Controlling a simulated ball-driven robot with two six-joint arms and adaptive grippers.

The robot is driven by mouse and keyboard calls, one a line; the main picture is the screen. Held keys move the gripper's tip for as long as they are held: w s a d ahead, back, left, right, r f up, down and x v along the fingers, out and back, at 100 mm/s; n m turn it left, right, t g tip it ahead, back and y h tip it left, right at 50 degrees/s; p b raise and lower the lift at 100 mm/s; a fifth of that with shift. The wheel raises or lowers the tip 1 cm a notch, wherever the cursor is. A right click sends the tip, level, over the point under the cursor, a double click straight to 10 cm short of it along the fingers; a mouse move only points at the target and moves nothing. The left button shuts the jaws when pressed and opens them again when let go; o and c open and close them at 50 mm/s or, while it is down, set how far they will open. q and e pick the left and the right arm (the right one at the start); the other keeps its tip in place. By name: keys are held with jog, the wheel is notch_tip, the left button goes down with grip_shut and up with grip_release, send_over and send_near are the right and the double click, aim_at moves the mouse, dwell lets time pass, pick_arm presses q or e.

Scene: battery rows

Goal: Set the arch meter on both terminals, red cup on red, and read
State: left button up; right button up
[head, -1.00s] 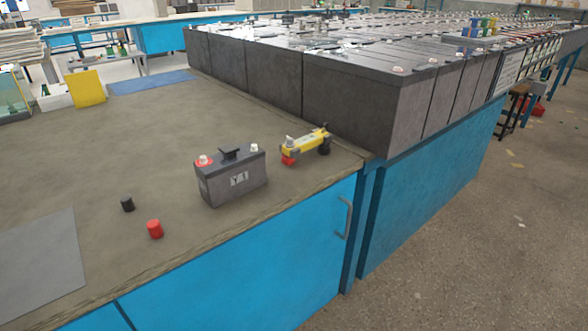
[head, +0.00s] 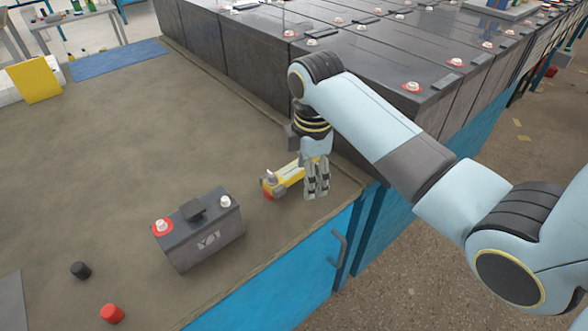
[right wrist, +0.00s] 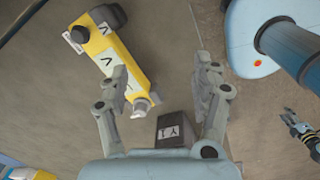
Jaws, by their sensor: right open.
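The arch meter (head: 288,175), a yellow bar with a red cup (head: 268,191) at its near left end, lies on the bench right of the battery. My right gripper (head: 317,193) points down beside the meter's right end, hiding its black cup. In the right wrist view the meter (right wrist: 110,55) lies at upper left and the open fingers (right wrist: 160,88) hold nothing. The dark battery (head: 200,235) stands upright, with a red-ringed terminal (head: 162,227) at left and a pale terminal (head: 225,203) at right. What appears to be my left gripper (right wrist: 292,122) shows small at right.
A black cap (head: 80,270) and a red cap (head: 112,314) stand on the bench left of the battery. A wall of large dark battery cells (head: 265,85) rises behind the meter. The bench's front edge is close. Open bench lies to the left.

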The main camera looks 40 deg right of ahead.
aim_at(294, 168)
jog(key=w+r+n, duration=0.2)
jog(key=r, duration=0.1)
jog(key=w+r+n, duration=0.2)
jog(key=w+r, duration=0.1)
jog(key=shift+w+d+g+p, duration=0.2)
jog(key=shift+w+g+p, duration=0.1)
jog(key=shift+w+p, duration=0.05)
jog(key=shift+w+f+n, duration=0.2)
jog(key=shift+f+n, duration=0.05)
jog(key=shift+n, duration=0.15)
notch_tip(294, 168, down, 4)
jog(key=shift+b, duration=0.4)
jog(key=shift+f, duration=0.65)
notch_tip(294, 168, down, 5)
jog(key=shift+r+b, duration=0.2)
jog(key=shift+b, duration=0.2)
pick_arm(q)
jog(key=shift+w+d+f, duration=0.25)
jog(key=shift+w, duration=0.4)
pick_arm(e)
jog(key=shift+f, duration=0.15)
pick_arm(q)
jog(key=shift+r, duration=0.15)
pick_arm(e)
jog(key=shift+f, duration=0.25)
jog(key=shift+c, duration=0.5)
grip_shut()
